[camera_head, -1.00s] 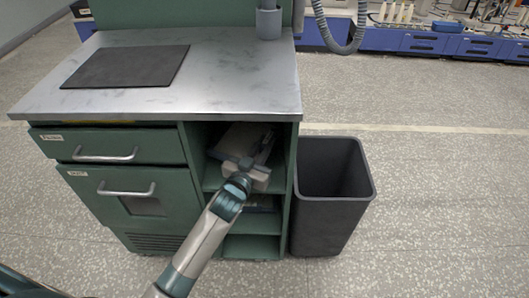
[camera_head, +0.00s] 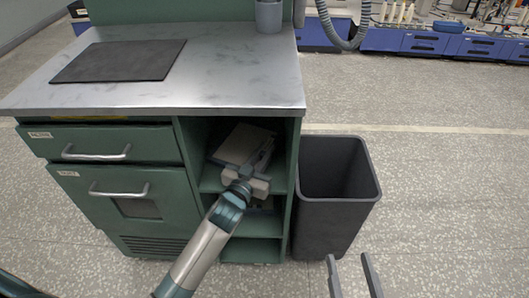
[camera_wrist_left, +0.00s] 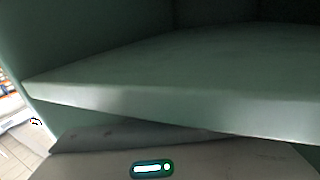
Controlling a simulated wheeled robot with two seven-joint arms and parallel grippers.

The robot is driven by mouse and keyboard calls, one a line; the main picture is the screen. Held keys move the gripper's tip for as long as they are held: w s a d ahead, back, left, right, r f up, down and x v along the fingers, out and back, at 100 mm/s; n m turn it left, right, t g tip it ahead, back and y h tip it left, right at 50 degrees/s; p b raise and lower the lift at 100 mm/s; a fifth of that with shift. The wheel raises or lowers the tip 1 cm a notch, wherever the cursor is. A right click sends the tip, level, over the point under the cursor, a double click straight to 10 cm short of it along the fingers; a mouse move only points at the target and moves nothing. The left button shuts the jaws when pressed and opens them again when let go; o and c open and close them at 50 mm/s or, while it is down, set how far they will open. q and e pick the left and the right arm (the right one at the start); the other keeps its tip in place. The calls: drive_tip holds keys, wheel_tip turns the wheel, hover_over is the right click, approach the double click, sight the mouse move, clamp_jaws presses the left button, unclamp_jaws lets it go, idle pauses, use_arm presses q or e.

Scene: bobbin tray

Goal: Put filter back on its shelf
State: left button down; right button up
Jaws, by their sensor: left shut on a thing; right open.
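The filter, a pale grey box-like thing (camera_head: 243,143), sits tilted in the upper compartment of the green cabinet's open shelf (camera_head: 263,222). My left gripper (camera_head: 256,162) reaches into that compartment and is shut on the filter; its fingertips are partly hidden against it. In the left wrist view, a pale green shelf board (camera_wrist_left: 180,85) crosses the picture. My right gripper (camera_head: 350,277) is open and empty at the bottom, in front of the bin.
A dark grey bin (camera_head: 338,215) stands right beside the cabinet. The metal worktop (camera_head: 215,75) overhangs the shelf and carries a dark mat (camera_head: 120,60) and a grey cup (camera_head: 269,15). Two handled drawer fronts (camera_head: 105,145) lie left of the shelf. Floor to the right is clear.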

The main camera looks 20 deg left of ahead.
drive_tip(key=shift+r, duration=0.1)
use_arm(q)
drive_tip(key=c, duration=1.7)
unclamp_jaws()
drive_tip(key=s, duration=0.4)
drive_tip(key=s+a+p, duration=0.1)
drive_tip(key=s, duration=0.7)
drive_tip(key=shift+a, duration=0.15)
use_arm(e)
drive_tip(key=f+g, duration=0.2)
drive_tip(key=f, duration=0.1)
drive_tip(key=d+f+h, duration=0.1)
drive_tip(key=f, duration=0.1)
drive_tip(key=shift+g, duration=0.4)
use_arm(q)
drive_tip(key=s+d+g+h, duration=0.1)
drive_tip(key=s+d, duration=0.2)
drive_tip(key=s, duration=0.2)
drive_tip(key=s+d+f+m+g+h, duration=0.1)
drive_tip(key=s+d, duration=0.3)
drive_tip(key=s, duration=0.2)
drive_tip(key=s+d+f+g+h, duration=0.1)
drive_tip(key=s+d, duration=0.3)
drive_tip(key=s, duration=0.2)
drive_tip(key=shift+s+d+f+h, duration=0.1)
drive_tip(key=shift+s+d+h, duration=0.05)
drive_tip(key=shift+h, duration=0.15)
drive_tip(key=shift+p, duration=0.3)
use_arm(e)
drive_tip(key=shift+f, duration=0.1)
